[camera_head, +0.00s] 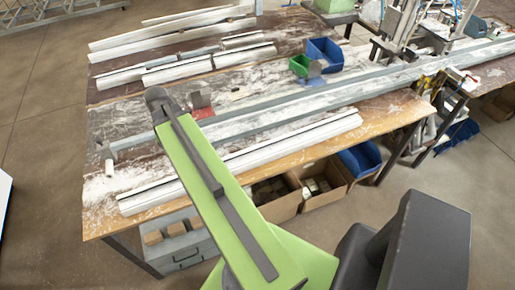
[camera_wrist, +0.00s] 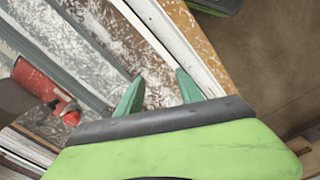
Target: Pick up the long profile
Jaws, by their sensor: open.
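A long white profile (camera_head: 290,138) lies along the front edge of the bench; my arm crosses in front of part of it. In the wrist view the white profile (camera_wrist: 172,34) runs diagonally from the top toward my right finger, which overlaps it. My gripper (camera_wrist: 160,82) has two teal fingers spread apart with nothing held between them. The gap lies over the dusty bench top and the profile's left side. I cannot tell the height of the fingers above it. The head view hides my gripper behind the arm.
A long grey rail (camera_head: 275,103) runs across the bench behind the profile. A red clamp part (camera_wrist: 45,88) is left of my fingers. More white profiles (camera_head: 170,37) lie at the back. Blue (camera_head: 324,52) and green (camera_head: 299,65) bins stand behind the rail. Cardboard boxes (camera_head: 277,207) are below the bench.

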